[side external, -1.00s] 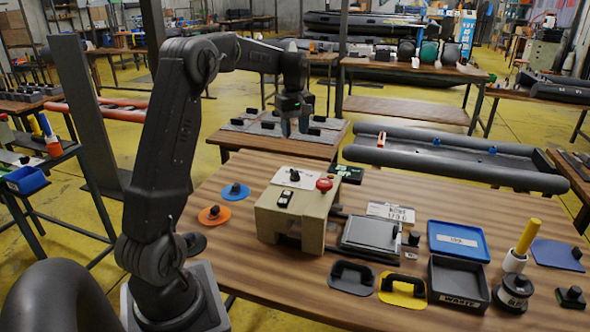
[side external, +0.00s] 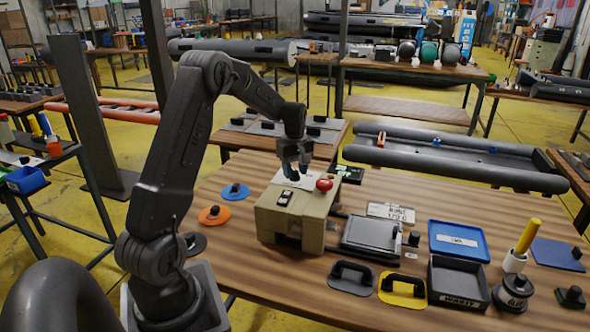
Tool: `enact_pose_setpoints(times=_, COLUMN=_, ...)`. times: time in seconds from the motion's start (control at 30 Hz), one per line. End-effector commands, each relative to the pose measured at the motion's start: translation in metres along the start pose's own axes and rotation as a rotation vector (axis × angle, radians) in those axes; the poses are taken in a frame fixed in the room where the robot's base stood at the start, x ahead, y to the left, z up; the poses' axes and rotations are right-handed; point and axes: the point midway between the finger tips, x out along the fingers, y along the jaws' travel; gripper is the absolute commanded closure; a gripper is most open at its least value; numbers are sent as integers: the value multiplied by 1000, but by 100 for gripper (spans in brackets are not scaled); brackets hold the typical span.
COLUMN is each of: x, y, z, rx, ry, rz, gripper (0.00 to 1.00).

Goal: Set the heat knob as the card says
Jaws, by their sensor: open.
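The beige machine box (side external: 318,216) stands on the wooden table. A white dial plate (side external: 281,179) lies on its top, toward the back. The small black heat knob is on that plate, now mostly hidden by my gripper (side external: 296,172). My gripper points down at the knob with its jaws open; I cannot tell whether the fingers touch it or sit around it. The white card (side external: 391,212) stands on the table right of the box; its print looks like a temperature near 170 C but is too small to read surely.
A red button (side external: 323,185) and a black switch (side external: 284,198) are on the box top near my gripper. Right of the box are a flat grey plate (side external: 370,234), a blue tray (side external: 458,240) and a black waste bin (side external: 458,282). Orange (side external: 214,215) and blue discs lie left.

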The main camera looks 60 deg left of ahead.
Motion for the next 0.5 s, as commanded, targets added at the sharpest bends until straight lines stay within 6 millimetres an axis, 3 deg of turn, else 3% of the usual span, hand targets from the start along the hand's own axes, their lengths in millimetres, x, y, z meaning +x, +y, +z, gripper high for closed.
enact_pose_setpoints(times=0.1, x=0, y=0, z=0, rx=0, ry=0, rz=0, gripper=57)
enact_pose_setpoints(times=0.5, x=-1, y=0, z=0, rx=0, ry=0, rz=0, gripper=96)
